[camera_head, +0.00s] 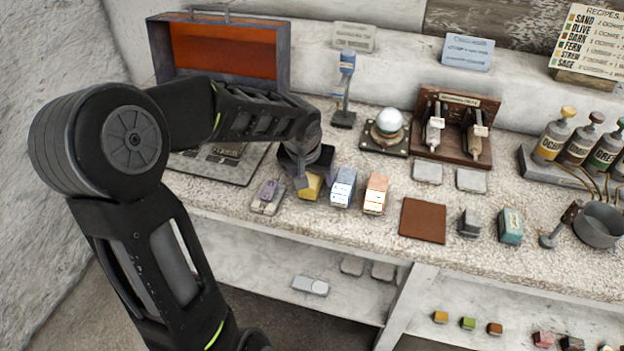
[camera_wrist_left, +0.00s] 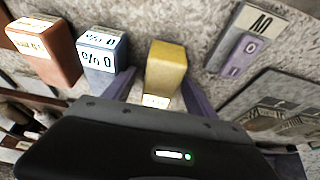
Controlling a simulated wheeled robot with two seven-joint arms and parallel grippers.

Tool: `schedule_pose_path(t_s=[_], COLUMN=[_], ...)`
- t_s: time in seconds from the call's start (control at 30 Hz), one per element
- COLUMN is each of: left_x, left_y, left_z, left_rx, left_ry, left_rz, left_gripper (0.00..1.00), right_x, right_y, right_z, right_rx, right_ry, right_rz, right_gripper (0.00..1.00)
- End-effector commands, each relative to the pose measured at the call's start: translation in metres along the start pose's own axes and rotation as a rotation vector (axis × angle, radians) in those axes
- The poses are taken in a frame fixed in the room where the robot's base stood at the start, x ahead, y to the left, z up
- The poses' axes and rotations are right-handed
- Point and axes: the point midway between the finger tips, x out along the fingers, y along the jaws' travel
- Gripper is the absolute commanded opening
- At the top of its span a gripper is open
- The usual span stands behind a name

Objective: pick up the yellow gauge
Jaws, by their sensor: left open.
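The yellow gauge (camera_head: 313,187) is a small block standing on the speckled counter, partly covered from above by my left gripper (camera_head: 311,176) in the head view. In the left wrist view the yellow gauge (camera_wrist_left: 166,66) shows between the two purple-grey fingers of my left gripper (camera_wrist_left: 158,88). The fingers are spread, one on each side of it. I cannot tell whether either finger touches it. The gauge's near end with a white label is partly hidden by the gripper body. My right gripper is in neither view.
A blue block (camera_head: 343,187) and an orange block (camera_head: 376,193) stand close on the right of the gauge. A purple-and-grey piece (camera_head: 268,196) lies on its left. A brown square pad (camera_head: 423,219) lies farther right. An open orange-lined case (camera_head: 222,48) stands behind.

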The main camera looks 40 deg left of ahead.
Motion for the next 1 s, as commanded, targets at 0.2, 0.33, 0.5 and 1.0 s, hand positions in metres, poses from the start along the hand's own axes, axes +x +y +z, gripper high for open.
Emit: schedule_pose_path(t_s=[0.2, 0.33, 0.5, 1.0], left_x=[-0.0001, -0.0001, -0.0001, -0.0004], left_y=[0.0, 0.0, 0.0, 0.0], left_z=[0.0, 0.0, 0.0, -0.0004], left_rx=[0.0, 0.0, 0.0, 0.0], left_ry=[0.0, 0.0, 0.0, 0.001], left_rz=[0.0, 0.0, 0.0, 0.0], left_gripper=[0.5, 0.39, 0.25, 0.0], right_x=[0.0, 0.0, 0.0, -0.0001], right_y=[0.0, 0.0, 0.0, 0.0], right_z=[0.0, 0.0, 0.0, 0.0], right_rx=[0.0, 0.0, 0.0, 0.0], right_ry=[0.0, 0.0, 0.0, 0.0], right_rz=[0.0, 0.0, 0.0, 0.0], right_gripper=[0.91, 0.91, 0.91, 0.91])
